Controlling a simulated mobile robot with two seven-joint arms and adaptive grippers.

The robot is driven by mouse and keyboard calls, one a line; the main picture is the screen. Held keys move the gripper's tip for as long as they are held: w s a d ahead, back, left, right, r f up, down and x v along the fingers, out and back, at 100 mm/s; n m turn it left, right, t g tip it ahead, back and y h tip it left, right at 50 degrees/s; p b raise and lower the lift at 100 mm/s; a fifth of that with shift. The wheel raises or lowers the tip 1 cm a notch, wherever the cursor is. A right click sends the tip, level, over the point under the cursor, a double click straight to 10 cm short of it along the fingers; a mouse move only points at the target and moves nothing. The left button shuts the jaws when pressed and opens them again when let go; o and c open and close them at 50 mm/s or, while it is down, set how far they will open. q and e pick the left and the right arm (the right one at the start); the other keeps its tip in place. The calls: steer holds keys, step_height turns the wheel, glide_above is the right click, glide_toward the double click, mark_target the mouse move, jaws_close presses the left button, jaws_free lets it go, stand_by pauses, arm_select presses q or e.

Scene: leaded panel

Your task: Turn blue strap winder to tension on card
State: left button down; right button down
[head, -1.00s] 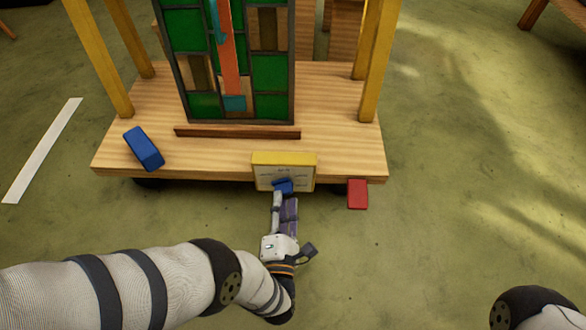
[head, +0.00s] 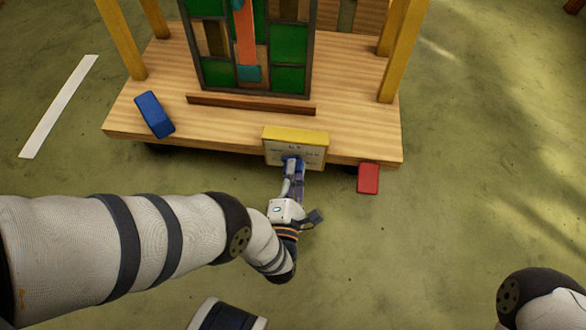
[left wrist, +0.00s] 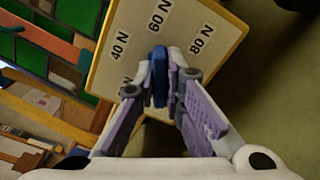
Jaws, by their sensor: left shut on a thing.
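The blue strap winder (head: 291,161) is on the face of the yellow-edged card (head: 312,154) at the cart's front edge. In the left wrist view the winder (left wrist: 159,75) stands in front of the card (left wrist: 185,22), which shows 40 N, 60 N and 80 N. The winder's upper end lies below the 60 N mark in that picture. My left gripper (head: 293,172) is shut on the winder, and its fingers (left wrist: 162,85) lie on either side of it. My right gripper is out of view; only part of that arm shows at lower right.
The leaded panel (head: 288,44) stands on the wooden cart (head: 355,125) between yellow posts (head: 404,50). A blue block (head: 154,115) lies on the cart's left part. A red block (head: 368,178) is at its front right. The green floor at right is clear.

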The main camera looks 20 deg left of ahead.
arm_select(q)
steer(key=m, duration=1.1)
steer(key=shift+w+a+b, duration=0.1)
steer(key=shift+b, duration=0.25)
steer(key=shift+m, duration=0.3)
steer(key=c, duration=1.7)
jaws_free()
steer(key=shift+f, duration=0.1)
steer(key=v, duration=0.7)
steer(key=shift+s, duration=0.3)
